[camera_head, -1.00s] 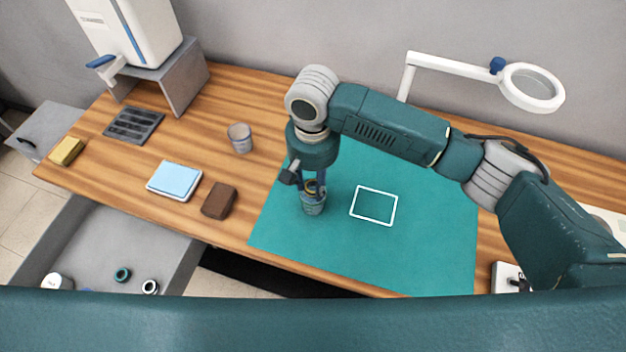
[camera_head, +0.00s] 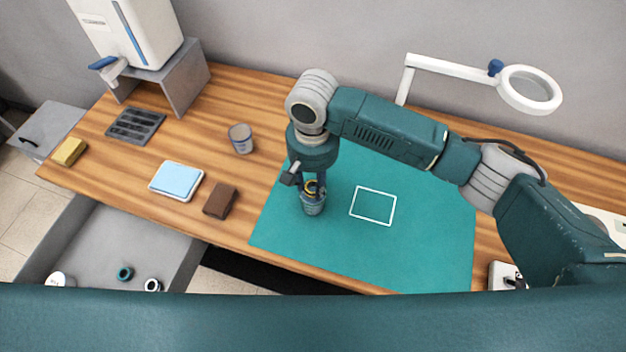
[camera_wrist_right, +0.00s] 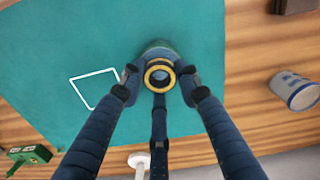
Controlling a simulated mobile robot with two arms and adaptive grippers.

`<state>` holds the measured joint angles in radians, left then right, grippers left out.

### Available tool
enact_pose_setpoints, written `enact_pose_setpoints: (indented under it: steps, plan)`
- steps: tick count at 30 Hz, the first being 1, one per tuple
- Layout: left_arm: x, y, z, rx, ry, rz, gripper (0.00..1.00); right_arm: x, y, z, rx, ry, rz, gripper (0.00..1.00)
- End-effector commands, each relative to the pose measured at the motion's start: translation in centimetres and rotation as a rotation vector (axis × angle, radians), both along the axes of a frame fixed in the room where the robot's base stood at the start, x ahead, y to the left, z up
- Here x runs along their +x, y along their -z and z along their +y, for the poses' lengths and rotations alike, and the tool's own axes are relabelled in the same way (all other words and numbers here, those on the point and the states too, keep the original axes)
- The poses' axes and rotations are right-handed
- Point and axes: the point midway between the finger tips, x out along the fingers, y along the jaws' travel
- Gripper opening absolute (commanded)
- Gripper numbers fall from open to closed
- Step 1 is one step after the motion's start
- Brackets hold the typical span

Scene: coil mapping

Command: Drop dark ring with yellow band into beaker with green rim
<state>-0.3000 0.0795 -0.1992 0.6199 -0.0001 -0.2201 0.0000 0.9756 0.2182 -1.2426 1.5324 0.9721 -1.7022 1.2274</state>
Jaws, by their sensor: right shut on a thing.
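The dark ring with the yellow band (camera_head: 311,187) is between the fingers of my right gripper (camera_head: 312,186), which is shut on it. In the right wrist view the ring (camera_wrist_right: 159,75) sits between the fingertips (camera_wrist_right: 160,78). A beaker (camera_head: 313,207) stands on the teal mat directly below the ring. In the wrist view the beaker (camera_wrist_right: 157,52) shows partly behind the ring. The ring looks over the beaker's mouth; I cannot tell whether it is inside the rim. The rim's colour is hard to make out against the mat. My left gripper is not in view.
Another beaker (camera_head: 240,138) with a bluish rim stands on the wood left of the mat (camera_head: 420,255). A brown block (camera_head: 220,201) and a blue pad (camera_head: 176,180) lie further left. An open drawer (camera_head: 110,242) holds several small things. A magnifier lamp (camera_head: 531,91) is at the back right.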

Motion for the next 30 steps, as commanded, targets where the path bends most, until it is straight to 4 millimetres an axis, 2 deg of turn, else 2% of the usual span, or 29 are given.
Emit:
enact_pose_setpoints:
  steps: [6, 7, 10, 19, 22, 26, 30]
  plan:
    - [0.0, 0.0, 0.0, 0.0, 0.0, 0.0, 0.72, 0.0, 0.0, 0.0, 0.001, 0.0, 0.0, 0.06]
    - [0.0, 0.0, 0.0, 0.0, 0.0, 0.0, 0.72, 0.0, 0.0, 0.0, 0.001, 0.0, 0.0, 0.34]
    - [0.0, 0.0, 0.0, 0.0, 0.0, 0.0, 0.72, 0.0, 0.0, 0.0, 0.001, 0.0, 0.0, 0.54]
    - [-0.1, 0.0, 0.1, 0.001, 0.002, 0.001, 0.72, 0.0, 0.0, 0.0, 0.0, 0.0, 0.0, 0.54]
    - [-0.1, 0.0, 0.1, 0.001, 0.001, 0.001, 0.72, 0.1, -0.7, 0.1, 0.003, 0.0, -0.001, 0.54]
    - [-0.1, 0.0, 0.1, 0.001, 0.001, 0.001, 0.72, 0.0, -2.7, 0.1, 0.004, -0.002, -0.001, 0.54]
    - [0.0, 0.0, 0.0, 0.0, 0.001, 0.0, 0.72, 0.0, -5.8, 0.2, 0.004, -0.002, -0.002, 0.54]
